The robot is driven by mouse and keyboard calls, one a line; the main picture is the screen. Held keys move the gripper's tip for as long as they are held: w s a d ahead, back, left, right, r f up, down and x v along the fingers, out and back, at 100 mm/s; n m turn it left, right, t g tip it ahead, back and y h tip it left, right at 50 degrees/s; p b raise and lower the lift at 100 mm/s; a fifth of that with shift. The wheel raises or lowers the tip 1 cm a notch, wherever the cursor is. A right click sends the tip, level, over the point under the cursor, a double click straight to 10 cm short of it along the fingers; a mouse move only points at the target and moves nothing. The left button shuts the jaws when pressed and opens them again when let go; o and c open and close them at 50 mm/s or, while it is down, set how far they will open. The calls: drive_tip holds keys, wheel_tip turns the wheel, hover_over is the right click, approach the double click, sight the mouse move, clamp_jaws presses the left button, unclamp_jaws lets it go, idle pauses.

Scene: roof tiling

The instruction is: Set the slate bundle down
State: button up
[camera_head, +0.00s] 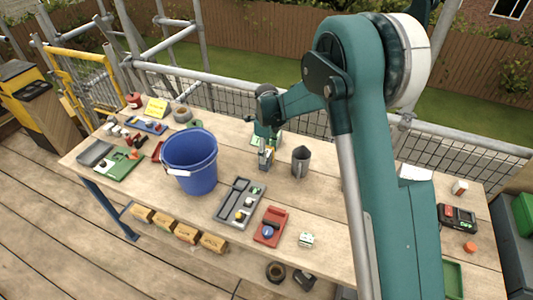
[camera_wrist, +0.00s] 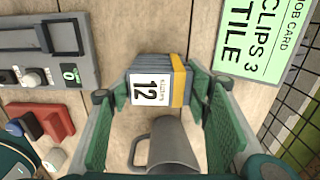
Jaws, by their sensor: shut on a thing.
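The slate bundle (camera_wrist: 179,78) is a small grey-blue stack with a yellow band and a white label reading 12. My gripper (camera_wrist: 160,84) is shut on it, with one green finger on each side. In the head view, the bundle (camera_head: 266,159) hangs upright below my gripper (camera_head: 266,147), at or just above the wooden table (camera_head: 335,215). I cannot tell whether its underside touches the wood.
A grey mug (camera_head: 301,162) stands close right of the bundle. A green job card (camera_wrist: 262,38) lies beside it.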

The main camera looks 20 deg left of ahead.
drive_tip(key=shift+f, duration=0.15)
drive_tip(key=o, duration=1.2)
wheel_tip(320, 180, up, 12)
idle(0.4)
idle(0.6)
